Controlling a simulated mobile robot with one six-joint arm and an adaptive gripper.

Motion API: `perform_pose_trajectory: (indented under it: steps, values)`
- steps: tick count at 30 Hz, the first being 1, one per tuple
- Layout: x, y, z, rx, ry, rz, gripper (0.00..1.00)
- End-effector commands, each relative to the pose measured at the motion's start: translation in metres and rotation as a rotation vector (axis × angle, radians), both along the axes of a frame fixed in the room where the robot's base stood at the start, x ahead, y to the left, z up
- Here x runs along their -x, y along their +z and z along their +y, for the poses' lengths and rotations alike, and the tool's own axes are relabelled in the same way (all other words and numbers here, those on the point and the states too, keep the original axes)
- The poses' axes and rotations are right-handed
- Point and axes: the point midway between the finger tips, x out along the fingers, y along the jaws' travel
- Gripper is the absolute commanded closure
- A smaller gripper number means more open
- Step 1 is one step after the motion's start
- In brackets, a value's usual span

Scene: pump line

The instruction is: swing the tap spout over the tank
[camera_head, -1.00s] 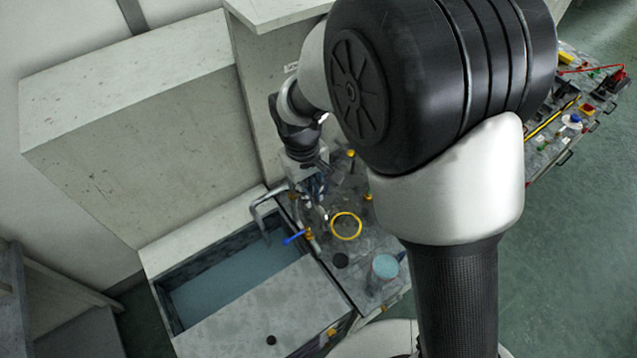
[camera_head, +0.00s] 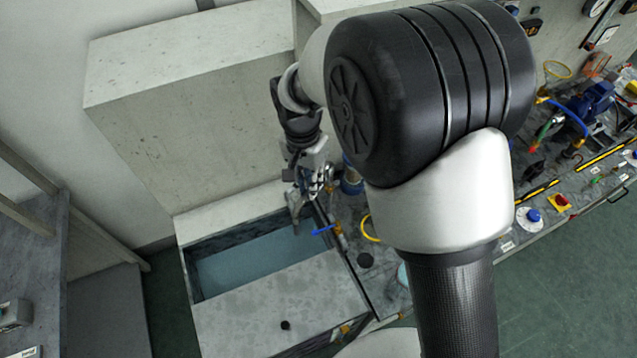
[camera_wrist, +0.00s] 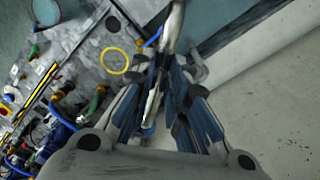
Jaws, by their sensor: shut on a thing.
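The tap's grey metal spout (camera_head: 294,212) hangs from just below my gripper, its lower end over the far right part of the tank (camera_head: 222,219). The tank is a pale concrete basin with blue-grey water. My gripper (camera_head: 313,184) is shut on the spout. In the wrist view my gripper (camera_wrist: 166,92) has its fingers close around the grey spout pipe (camera_wrist: 175,28), which runs up towards the teal water. The exact contact is partly hidden by the fingers. A blue lever (camera_head: 322,230) sits by the tank's right edge.
A yellow ring (camera_wrist: 116,61) lies on the grey bench right of the tank. A large concrete block (camera_head: 200,130) stands behind the tank. A crowded bench with a blue pump (camera_head: 592,102) is at the right. A grey shelf unit (camera_head: 35,250) is at the left.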

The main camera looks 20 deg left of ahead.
Motion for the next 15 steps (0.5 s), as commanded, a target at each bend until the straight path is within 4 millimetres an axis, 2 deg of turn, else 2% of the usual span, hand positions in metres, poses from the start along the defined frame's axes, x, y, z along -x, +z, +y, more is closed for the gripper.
perform_pose_trajectory:
  steps: [6,15]
  values:
    - [-0.003,0.001,0.010,-0.001,-0.091,-0.002,1.00]
    - [-0.005,0.001,0.014,-0.002,-0.136,-0.003,1.00]
